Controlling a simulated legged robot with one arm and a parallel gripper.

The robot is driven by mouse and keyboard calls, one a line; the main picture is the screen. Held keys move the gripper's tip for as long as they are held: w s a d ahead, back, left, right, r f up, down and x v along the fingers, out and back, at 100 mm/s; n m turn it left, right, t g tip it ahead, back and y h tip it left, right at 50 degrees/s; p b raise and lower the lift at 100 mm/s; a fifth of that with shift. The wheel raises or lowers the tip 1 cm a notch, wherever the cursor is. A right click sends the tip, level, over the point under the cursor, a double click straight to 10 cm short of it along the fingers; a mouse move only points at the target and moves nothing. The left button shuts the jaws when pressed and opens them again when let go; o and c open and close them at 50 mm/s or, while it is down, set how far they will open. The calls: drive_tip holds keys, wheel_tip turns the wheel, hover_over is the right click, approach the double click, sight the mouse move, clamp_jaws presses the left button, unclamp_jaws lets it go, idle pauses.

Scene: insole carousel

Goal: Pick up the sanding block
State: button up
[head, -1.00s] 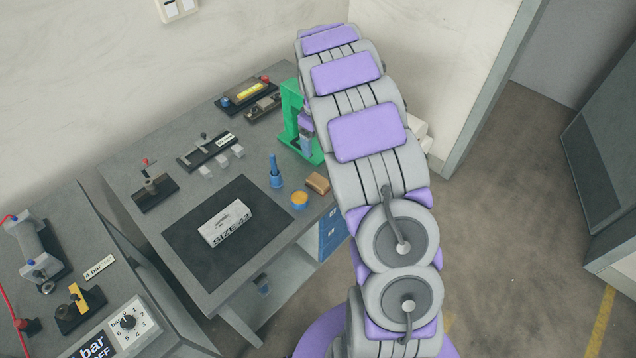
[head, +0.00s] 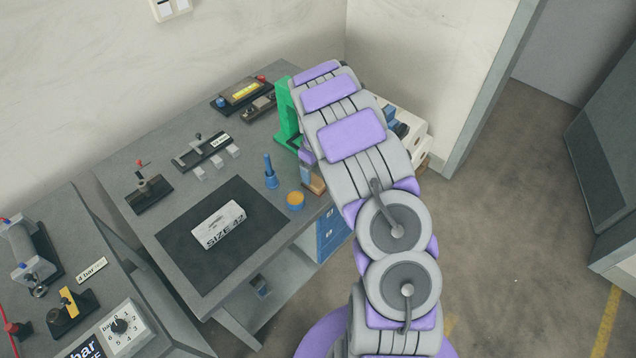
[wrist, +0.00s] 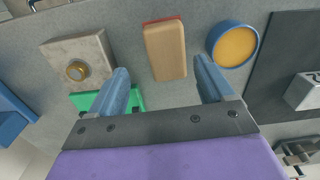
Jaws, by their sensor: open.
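The sanding block (wrist: 165,52) is a tan wooden block with a thin red edge. In the wrist view it lies on the grey bench, between and just beyond my open fingertips. My gripper (wrist: 161,72) is open and empty, with one blue-grey finger toward each side of the block. I cannot tell the exact height left above the bench. In the head view the block (head: 314,187) is partly hidden behind my gripper (head: 306,175), which points down at it.
A blue tin with an orange top (wrist: 235,46) stands close right of the block. A grey block with a brass button (wrist: 77,70) and a green press (head: 287,112) are on the other side. A white SIZE 42 box (head: 218,224) lies on a dark mat (head: 190,262).

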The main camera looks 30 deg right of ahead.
sight(315, 180)
drive_tip(key=f, duration=0.1)
drive_tip(key=a+f, duration=0.1)
drive_tip(key=f, duration=0.1)
drive_tip(key=f+b, duration=0.1)
drive_tip(key=shift+s+a+f, duration=0.2)
drive_tip(key=shift+s+a, duration=0.1)
drive_tip(key=shift+a, duration=0.05)
drive_tip(key=shift+d, duration=0.55)
drive_tip(key=shift+c, duration=0.2)
drive_tip(key=shift+d, duration=0.3)
drive_tip(key=c, duration=0.3)
drive_tip(key=shift+a, duration=0.65)
drive_tip(key=c, duration=0.6)
drive_tip(key=shift+c, duration=0.6)
drive_tip(key=shift+d, duration=0.35)
drive_tip(key=shift+d+r, duration=0.15)
drive_tip(key=shift+r, duration=0.3)
drive_tip(key=r, duration=0.1)
drive_tip(key=a+r+p, duration=0.1)
drive_tip(key=r, duration=0.1)
drive_tip(key=s+a, duration=0.3)
drive_tip(key=s+a+p, duration=0.1)
drive_tip(key=s+a, duration=0.3)
drive_tip(key=s+a+r, duration=0.1)
drive_tip(key=s+a, duration=0.2)
drive_tip(key=s, duration=0.1)
drive_tip(key=shift+s+a+r+p, duration=0.1)
drive_tip(key=shift+s+a+p, duration=0.15)
drive_tip(key=shift+a+p, duration=0.15)
